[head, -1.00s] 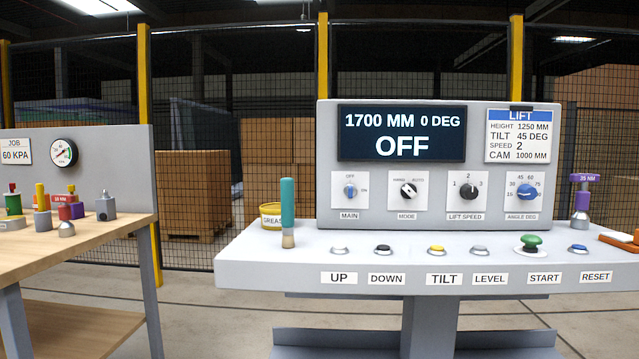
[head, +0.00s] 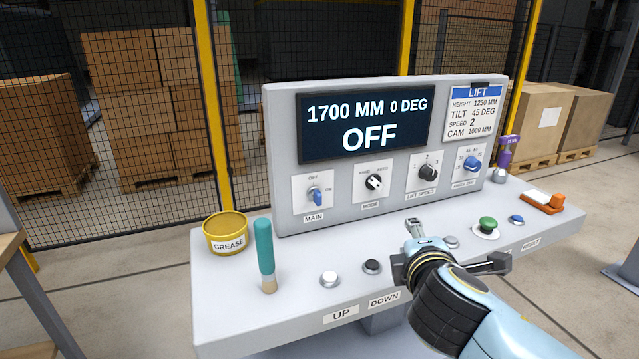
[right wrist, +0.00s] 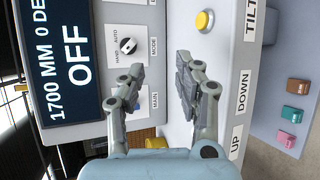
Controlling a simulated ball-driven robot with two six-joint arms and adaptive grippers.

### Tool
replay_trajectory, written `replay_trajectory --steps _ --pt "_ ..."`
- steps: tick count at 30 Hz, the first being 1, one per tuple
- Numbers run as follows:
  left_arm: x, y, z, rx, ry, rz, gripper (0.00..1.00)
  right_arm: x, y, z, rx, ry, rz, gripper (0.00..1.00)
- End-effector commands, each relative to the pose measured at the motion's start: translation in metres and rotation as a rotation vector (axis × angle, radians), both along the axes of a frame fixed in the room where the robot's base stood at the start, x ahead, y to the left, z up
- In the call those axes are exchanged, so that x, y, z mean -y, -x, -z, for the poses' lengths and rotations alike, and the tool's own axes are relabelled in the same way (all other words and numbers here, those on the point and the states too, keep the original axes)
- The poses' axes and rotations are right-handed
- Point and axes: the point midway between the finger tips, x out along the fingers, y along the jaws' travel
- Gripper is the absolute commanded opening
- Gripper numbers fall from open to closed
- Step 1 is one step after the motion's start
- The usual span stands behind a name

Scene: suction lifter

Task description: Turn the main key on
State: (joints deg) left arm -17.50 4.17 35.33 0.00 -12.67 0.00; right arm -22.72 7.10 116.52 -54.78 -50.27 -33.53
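The main key (head: 316,195) is a blue knob on a white plate at the left of the panel, with OFF marked above it and ON to its right. Its pointer looks close to OFF, and the display (head: 368,124) reads OFF. My right gripper (head: 456,242) is over the console shelf, to the right of and nearer than the key, and touches no knob. In the right wrist view its fingers (right wrist: 160,80) are apart with nothing between them. The key (right wrist: 119,112) shows there in part behind one finger. My left gripper is not in view.
The mode (head: 373,182), lift speed (head: 428,172) and angle (head: 471,163) knobs sit right of the key. A teal-handled brush (head: 265,250) and a grease tub (head: 226,235) stand at the shelf's left. White (head: 329,279) and black (head: 372,266) buttons lie below the panel.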

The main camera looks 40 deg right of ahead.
Motion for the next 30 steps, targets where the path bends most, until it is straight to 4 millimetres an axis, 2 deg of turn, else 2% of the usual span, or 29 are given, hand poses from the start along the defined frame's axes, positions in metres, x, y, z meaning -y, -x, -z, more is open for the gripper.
replay_trajectory --steps 4,8,12,15,18,23,30 --pt "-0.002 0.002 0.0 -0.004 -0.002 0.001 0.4 -0.004 -0.031 -0.016 -0.067 0.344 -0.159 0.34" --pt "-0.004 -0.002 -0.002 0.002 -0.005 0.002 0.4 -0.019 -0.059 -0.026 -0.153 0.675 -0.314 0.34" --pt "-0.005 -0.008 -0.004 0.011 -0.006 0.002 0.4 -0.045 -0.087 -0.023 -0.271 1.033 -0.487 0.34" --pt "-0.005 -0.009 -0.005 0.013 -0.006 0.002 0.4 -0.061 -0.099 -0.015 -0.346 1.231 -0.585 0.34" --pt "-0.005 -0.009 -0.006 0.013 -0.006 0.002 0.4 -0.069 -0.106 -0.009 -0.385 1.332 -0.636 0.34" --pt "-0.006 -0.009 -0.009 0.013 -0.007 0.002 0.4 -0.067 -0.125 -0.009 -0.395 1.363 -0.65 0.34" --pt "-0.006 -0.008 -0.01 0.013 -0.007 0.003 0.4 -0.056 -0.172 -0.008 -0.394 1.36 -0.647 0.34"
